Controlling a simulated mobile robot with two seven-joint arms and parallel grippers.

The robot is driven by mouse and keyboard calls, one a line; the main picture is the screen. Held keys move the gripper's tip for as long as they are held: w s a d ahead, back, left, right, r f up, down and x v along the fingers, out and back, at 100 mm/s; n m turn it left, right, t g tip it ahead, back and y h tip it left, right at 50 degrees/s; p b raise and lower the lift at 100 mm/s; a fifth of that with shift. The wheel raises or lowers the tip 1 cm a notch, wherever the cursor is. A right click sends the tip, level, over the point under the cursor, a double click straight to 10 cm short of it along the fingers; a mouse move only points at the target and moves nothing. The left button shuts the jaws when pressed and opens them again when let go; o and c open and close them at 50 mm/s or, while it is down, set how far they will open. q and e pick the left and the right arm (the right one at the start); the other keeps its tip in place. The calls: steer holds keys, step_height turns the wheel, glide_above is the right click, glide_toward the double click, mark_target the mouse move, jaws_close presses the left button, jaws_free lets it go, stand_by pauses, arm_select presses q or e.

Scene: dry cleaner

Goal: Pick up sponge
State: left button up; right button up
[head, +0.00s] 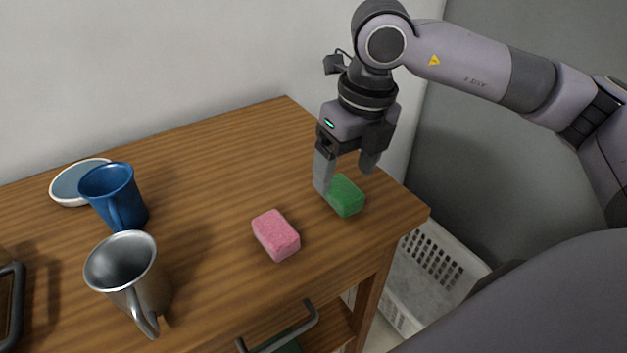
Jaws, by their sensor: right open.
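A pink sponge (276,236) lies on the wooden table, near its front edge. A green sponge (346,197) lies to its right and farther back, near the table's right corner. My right gripper (347,180) points down over the green sponge, with its fingers apart. One fingertip is at the green sponge's left side and hides part of it. The other finger is above and behind its right side. I cannot tell whether either finger touches it. My left gripper is not in view.
A metal mug (128,272), a blue mug (113,197) and a shallow bowl (76,184) stand on the left of the wooden table (215,165). A dark-framed object (10,305) is at the left edge. A white basket (425,275) stands below, right of the table.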

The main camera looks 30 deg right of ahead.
mark_target(343, 187)
steer(key=shift+w+d+r+h, duration=0.25)
steer(key=shift+w+d+h, duration=0.05)
steer(key=shift+w+d, duration=0.2)
steer(key=shift+w+d+f, duration=0.15)
steer(key=f, duration=0.6)
steer(key=shift+w+f, duration=0.3)
steer(key=shift+w, duration=0.05)
steer(key=c, duration=1)
